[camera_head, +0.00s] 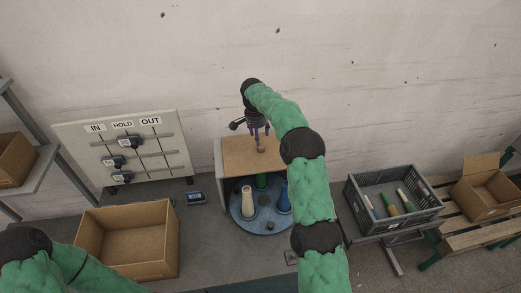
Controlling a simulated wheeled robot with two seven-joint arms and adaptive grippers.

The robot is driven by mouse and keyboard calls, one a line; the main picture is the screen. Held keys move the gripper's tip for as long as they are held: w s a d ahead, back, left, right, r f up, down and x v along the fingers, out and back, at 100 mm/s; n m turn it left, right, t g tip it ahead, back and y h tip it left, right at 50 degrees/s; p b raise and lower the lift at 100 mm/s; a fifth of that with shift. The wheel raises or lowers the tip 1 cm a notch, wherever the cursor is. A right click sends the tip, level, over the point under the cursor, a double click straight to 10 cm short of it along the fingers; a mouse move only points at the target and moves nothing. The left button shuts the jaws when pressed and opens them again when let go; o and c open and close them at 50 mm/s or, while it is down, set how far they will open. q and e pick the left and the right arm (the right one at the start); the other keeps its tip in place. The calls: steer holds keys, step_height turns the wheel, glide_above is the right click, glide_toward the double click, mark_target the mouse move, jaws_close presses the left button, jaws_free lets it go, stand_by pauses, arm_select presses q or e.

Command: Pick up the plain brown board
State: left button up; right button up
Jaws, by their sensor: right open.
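The plain brown board (238,160) lies flat as the top of a pale open-fronted stand, with a small knob (261,149) on it. My right gripper (257,138) hangs over the board, fingers pointing down and apart, just above or around the knob. I cannot tell whether the fingers touch it. My right arm hides the board's right end. Only links of my left arm show at the lower left; its gripper is out of view.
Below the board, a blue round turntable (246,223) bears a cream, a green and a blue cone. An IN/HOLD/OUT panel (165,155) stands left, behind an open cardboard box (170,245). A grey crate (365,214) with several cones stands right. A small blue-edged device (196,198) lies between.

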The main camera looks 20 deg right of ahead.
mark_target(261, 146)
steer(key=shift+w+d+f, duration=0.1)
steer(key=shift+w+f, duration=0.1)
steer(key=shift+f, duration=0.45)
steer(key=shift+w+d+f, duration=0.1)
steer(key=shift+w+f, duration=0.1)
steer(key=shift+f, duration=0.4)
steer(key=f+p, duration=0.1)
steer(key=f, duration=0.2)
steer(key=shift+s+d+f+p, duration=0.15)
steer(key=shift+d+f+p, duration=0.2)
steer(key=shift+d+p, duration=0.05)
steer(key=shift+f, duration=0.5)
steer(key=c, duration=0.3)
jaws_close()
